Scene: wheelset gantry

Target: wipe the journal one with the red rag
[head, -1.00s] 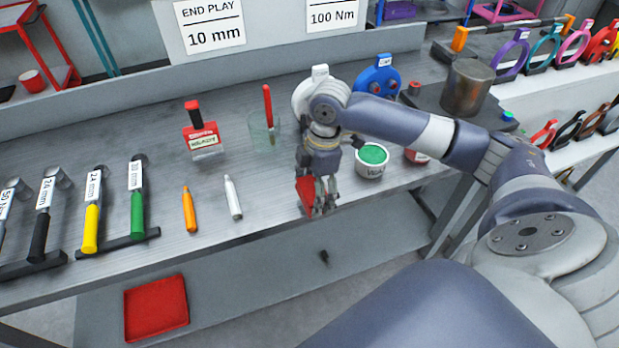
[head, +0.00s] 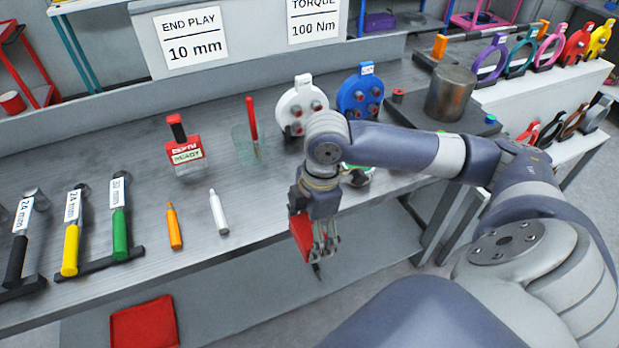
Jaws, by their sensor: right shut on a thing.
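My right gripper (head: 323,252) is shut on the red rag (head: 301,236), which hangs at the left side of its fingers. The gripper points down in front of the bench's front edge, with the lower shelf behind it in the picture. A brown-stained metal cylinder (head: 450,92) stands on a dark block at the back right, well away from the rag. No label shows on it, and I cannot tell whether it is journal one. My left gripper is out of view.
White (head: 303,98) and blue (head: 360,88) round gauges stand behind my arm. It partly hides a green-topped tin (head: 358,177).

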